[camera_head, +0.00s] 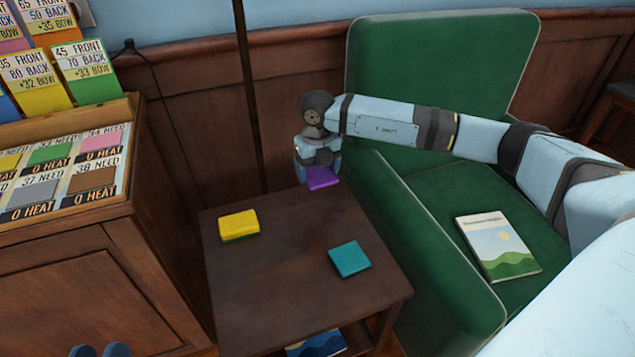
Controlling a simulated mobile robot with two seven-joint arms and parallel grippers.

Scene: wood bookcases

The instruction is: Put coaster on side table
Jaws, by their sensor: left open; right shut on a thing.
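The side table (265,285) is a dark brown wooden table in the lower middle. My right gripper (320,168) is shut on a purple square coaster (324,179) at the table's far edge. From this view I cannot tell whether the coaster touches the tabletop. A yellow block with a green underside (239,224) lies on the table's left part. A teal square (350,259) lies on its right part. Two rounded blue-grey tips of my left gripper (101,351) show apart at the bottom left edge, away from the table; the rest is out of frame.
A wooden cabinet (60,270) with a display of coloured cards stands at left. A green armchair (415,60) with a book (497,247) on its seat stands at right. A thin dark pole (250,95) rises behind the table. The tabletop's middle and front are clear.

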